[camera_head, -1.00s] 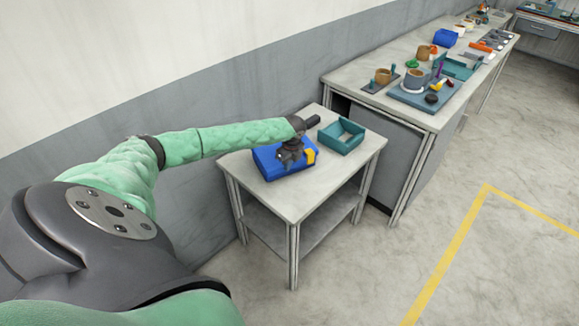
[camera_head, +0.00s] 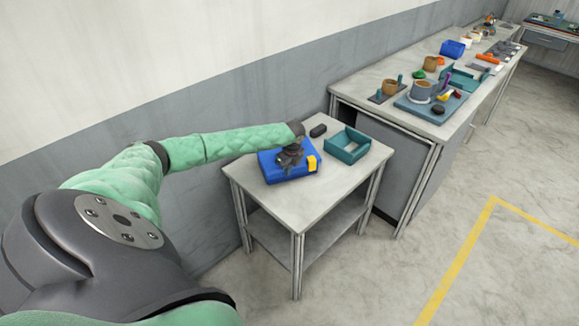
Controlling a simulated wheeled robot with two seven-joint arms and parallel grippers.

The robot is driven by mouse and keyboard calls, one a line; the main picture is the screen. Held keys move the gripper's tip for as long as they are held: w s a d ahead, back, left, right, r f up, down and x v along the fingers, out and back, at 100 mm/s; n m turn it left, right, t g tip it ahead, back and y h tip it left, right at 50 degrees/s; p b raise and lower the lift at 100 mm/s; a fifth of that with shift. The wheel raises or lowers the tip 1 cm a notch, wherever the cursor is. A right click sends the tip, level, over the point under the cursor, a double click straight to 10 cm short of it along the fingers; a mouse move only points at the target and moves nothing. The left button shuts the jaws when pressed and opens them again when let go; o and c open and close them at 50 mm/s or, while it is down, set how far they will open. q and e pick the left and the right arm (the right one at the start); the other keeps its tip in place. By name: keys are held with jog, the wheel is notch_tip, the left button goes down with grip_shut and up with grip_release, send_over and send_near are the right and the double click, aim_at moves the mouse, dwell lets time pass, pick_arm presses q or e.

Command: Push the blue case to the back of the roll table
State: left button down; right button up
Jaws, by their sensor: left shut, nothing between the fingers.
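The blue case (camera_head: 300,172) with a yellow latch (camera_head: 313,163) lies on the small grey roll table (camera_head: 318,203), toward its left side near the wall. My left gripper (camera_head: 290,160) is shut and empty; it points down over the case's top and hides part of it. I cannot tell whether the fingertips touch the case. My right gripper is not in view.
A teal open tray (camera_head: 347,146) stands at the table's right, and a small black object (camera_head: 318,131) lies at the back. A long workbench (camera_head: 437,128) with many items stands to the right. The table's front part is bare.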

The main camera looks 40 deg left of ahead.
pick_arm(q)
jog(key=shift+w+a, duration=0.1)
jog(key=shift+a, duration=1.95)
jog(key=shift+w+a+b, duration=0.1)
jog(key=shift+a+b, duration=0.05)
jog(key=shift+b, duration=0.15)
jog(key=shift+d+p, duration=0.3)
jog(key=shift+d, duration=0.35)
jog(key=shift+d+p, duration=0.35)
jog(key=shift+d, duration=0.05)
notch_tip(320, 180, up, 6)
jog(key=d+p, duration=0.1)
jog(key=p, duration=0.4)
jog(key=shift+s, duration=0.2)
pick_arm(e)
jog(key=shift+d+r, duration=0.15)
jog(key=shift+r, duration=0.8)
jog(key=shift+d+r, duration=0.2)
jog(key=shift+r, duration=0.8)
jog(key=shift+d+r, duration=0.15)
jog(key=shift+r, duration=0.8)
